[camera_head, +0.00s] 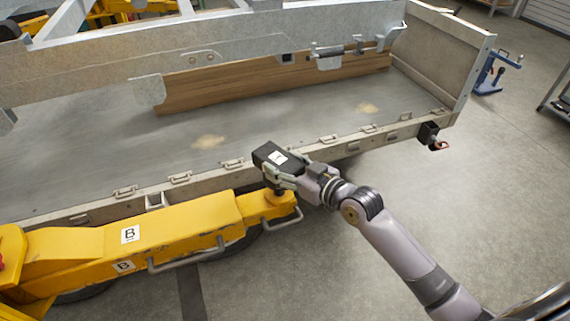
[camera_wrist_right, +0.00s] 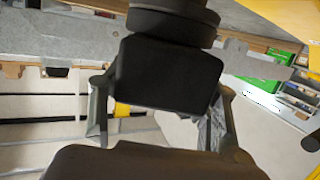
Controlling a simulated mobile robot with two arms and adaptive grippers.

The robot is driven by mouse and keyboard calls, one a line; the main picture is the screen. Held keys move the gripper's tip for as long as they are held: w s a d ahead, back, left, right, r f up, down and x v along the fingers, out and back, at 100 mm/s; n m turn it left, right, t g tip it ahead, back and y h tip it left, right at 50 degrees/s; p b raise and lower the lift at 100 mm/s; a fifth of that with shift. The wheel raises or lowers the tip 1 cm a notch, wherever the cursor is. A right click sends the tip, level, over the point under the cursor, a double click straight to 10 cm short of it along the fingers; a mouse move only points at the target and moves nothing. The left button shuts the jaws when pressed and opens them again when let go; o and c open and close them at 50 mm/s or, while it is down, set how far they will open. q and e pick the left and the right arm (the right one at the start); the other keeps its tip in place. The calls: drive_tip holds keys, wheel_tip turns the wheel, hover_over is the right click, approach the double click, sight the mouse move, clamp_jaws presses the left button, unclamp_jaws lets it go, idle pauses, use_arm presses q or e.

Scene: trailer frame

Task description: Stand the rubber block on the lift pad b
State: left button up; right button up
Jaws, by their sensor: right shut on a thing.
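The rubber block (camera_head: 268,154) is black with a white label and is held in my right gripper (camera_head: 281,174) in the head view. It is over the outer end of the yellow lift arm marked B (camera_head: 185,223), close to the trailer's edge. In the right wrist view the block (camera_wrist_right: 168,75) sits between the two fingers of my right gripper (camera_wrist_right: 160,112). A dark round part (camera_wrist_right: 173,22), probably lift pad b, lies right against the block's far end there. I cannot tell whether they touch. In the head view the pad is mostly hidden. My left gripper is out of view.
The grey trailer side rail with latches (camera_head: 180,178) runs just behind the block. The trailer bed (camera_head: 100,140) has a wooden plank (camera_head: 265,80). The concrete floor (camera_head: 480,190) at the right is clear. A blue stand (camera_head: 490,75) is farther back.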

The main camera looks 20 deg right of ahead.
drive_tip(key=shift+r, duration=0.1)
drive_tip(key=o, duration=1.2)
drive_tip(key=shift+f, duration=0.2)
drive_tip(key=o, duration=0.4)
drive_tip(key=shift+r, duration=0.1)
drive_tip(key=shift+r, duration=0.15)
drive_tip(key=b+v, duration=0.1)
drive_tip(key=v, duration=1.1)
drive_tip(key=shift+b, duration=0.4)
